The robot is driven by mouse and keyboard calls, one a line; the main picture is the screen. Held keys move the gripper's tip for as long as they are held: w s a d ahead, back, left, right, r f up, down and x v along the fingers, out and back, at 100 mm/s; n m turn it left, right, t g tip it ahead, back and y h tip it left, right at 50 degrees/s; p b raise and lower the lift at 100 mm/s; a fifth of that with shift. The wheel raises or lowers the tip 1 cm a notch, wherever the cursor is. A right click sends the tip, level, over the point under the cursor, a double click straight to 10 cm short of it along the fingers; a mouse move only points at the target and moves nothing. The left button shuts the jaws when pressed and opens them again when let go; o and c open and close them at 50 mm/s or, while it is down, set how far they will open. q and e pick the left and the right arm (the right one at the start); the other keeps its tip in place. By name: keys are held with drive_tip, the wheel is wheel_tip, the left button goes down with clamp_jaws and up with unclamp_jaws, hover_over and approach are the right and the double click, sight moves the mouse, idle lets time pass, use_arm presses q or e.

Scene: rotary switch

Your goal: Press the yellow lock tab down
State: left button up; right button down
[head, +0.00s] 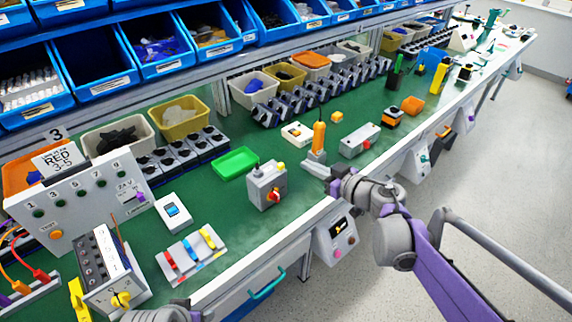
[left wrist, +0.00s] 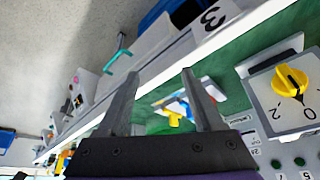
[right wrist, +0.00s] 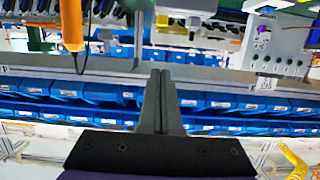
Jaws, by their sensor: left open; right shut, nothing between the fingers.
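A grey switch box (head: 266,188) stands on the green bench top, with a red rotary knob (head: 274,196) on its front. A small yellow tab (head: 281,167) shows at its upper right edge. My right gripper (head: 310,166) is to the right of the box, apart from it, close by the base of an upright orange-handled tool (head: 319,136). Its fingers (right wrist: 161,75) are shut and empty in the right wrist view. My left gripper (left wrist: 158,75) is open and empty. Its fingers are out of the head view.
A green tray (head: 235,163) lies behind the switch box. A plate with red, blue and yellow levers (head: 190,253) lies to its front left. A box with a yellow knob (left wrist: 290,80) shows beside my left gripper.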

use_arm(q)
drive_tip(key=shift+s+a+f+n, duration=0.15)
drive_tip(key=shift+s+f+n, duration=0.25)
drive_tip(key=shift+s+f, duration=0.4)
use_arm(e)
drive_tip(key=shift+r, duration=0.35)
hover_over(281, 167)
drive_tip(key=d, duration=0.1)
wheel_tip(281, 167, down, 3)
drive_tip(key=shift+s+d+f, duration=0.1)
drive_tip(key=shift+s+f, duration=0.2)
drive_tip(key=shift+f, duration=0.6)
drive_tip(key=shift+s+d+f, duration=0.1)
drive_tip(key=shift+s+f, duration=0.15)
drive_tip(key=shift+f, duration=0.6)
use_arm(q)
drive_tip(key=shift+f, duration=0.15)
use_arm(e)
drive_tip(key=shift+f, duration=0.1)
